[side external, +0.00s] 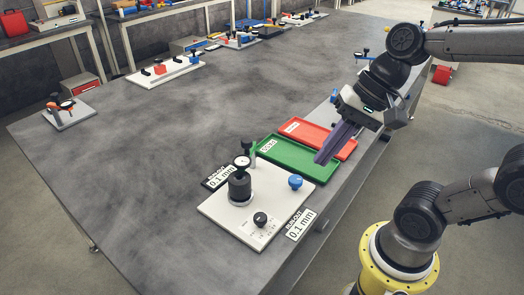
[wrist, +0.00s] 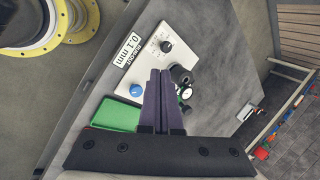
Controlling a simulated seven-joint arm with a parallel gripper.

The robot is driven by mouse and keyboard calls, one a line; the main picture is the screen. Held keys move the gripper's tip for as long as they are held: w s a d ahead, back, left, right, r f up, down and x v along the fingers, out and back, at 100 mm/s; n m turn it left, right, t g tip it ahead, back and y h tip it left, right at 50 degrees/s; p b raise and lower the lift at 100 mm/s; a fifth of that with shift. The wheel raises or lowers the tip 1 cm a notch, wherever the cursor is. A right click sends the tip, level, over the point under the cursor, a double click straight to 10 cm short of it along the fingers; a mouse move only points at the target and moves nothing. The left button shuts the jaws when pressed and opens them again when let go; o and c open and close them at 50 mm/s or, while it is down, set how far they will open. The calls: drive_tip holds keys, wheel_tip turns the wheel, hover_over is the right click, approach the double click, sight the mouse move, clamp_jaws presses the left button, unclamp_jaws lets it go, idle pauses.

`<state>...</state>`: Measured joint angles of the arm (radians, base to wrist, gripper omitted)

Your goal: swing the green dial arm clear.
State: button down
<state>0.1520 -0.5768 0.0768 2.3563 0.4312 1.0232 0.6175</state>
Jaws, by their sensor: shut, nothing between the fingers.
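The green dial arm (side external: 253,155) stands at the back edge of a white fixture plate (side external: 222,212). In the wrist view the dial (wrist: 186,94) shows just right of my fingers, and the arm's green part is mostly hidden. My gripper (side external: 319,160) is shut and empty, with its long purple fingers pointing down above the green tray, to the right of the dial arm and apart from it. In the wrist view the shut fingers (wrist: 160,74) overlap the plate.
A blue knob (side external: 295,181) and a black knob (side external: 260,219) stand on the plate. A green tray (side external: 284,160) and a red tray (side external: 341,146) lie behind it. Other fixtures (side external: 165,68) stand along the far edge. The bench's left middle is clear.

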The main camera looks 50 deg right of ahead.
drive_tip(key=w+d+f+m+t+y, duration=0.2)
drive_tip(key=w+d+f+m+y, duration=0.1)
drive_tip(key=w+d+m, duration=0.9)
drive_tip(key=m, duration=0.3)
approach(248, 154)
wheel_tip(248, 154, down, 4)
drive_tip(key=s+a, duration=0.2)
drive_tip(key=s, duration=0.1)
drive_tip(key=shift+w+a+f, duration=0.15)
drive_tip(key=shift+w+a, duration=1.25)
drive_tip(key=shift+w, duration=0.25)
